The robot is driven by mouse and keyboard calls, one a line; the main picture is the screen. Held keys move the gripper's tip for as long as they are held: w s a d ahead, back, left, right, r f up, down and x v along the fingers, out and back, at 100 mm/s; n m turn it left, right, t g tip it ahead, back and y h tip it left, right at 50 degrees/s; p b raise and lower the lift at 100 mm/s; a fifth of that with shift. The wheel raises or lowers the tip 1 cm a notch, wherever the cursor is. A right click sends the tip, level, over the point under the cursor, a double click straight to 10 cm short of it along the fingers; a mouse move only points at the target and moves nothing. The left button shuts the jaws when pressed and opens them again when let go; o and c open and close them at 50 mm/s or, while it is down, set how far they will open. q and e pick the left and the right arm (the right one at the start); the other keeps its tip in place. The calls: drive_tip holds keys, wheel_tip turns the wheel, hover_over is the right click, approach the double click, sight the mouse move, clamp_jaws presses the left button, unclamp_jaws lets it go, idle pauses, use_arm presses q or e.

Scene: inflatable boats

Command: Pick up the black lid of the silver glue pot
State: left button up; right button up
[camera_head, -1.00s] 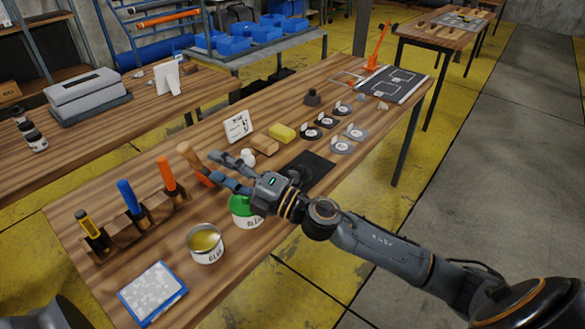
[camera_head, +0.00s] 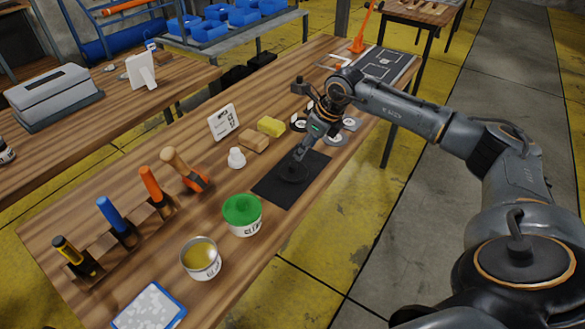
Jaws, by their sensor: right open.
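The silver glue pot (camera_head: 201,263) stands without a lid on the workbench, with yellowish glue showing inside. A dark round shape, which looks like the black lid (camera_head: 291,174), lies on a black mat (camera_head: 268,190) and is hard to tell from it. My right gripper (camera_head: 298,156) points down just over this shape, fingers open. Whether the fingers touch the lid cannot be seen. My left gripper is not in view.
A white bottle (camera_head: 236,158), a yellow sponge (camera_head: 271,126) and a wooden block (camera_head: 253,141) lie behind the mat. A tool rack (camera_head: 125,240) is at left.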

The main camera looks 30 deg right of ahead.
sight(294, 165)
drive_tip(key=x, duration=0.4)
drive_tip(key=p+x, duration=0.1)
drive_tip(key=x, duration=0.3)
drive_tip(key=shift+w+f+p, duration=0.2)
drive_tip(key=shift+w+p, duration=0.1)
drive_tip(key=shift+p, duration=0.05)
drive_tip(key=shift+w+f, duration=0.15)
drive_tip(key=shift+f, duration=0.3)
drive_tip(key=shift+c, duration=0.2)
drive_tip(key=shift+r, duration=0.1)
drive_tip(key=c, duration=0.9)
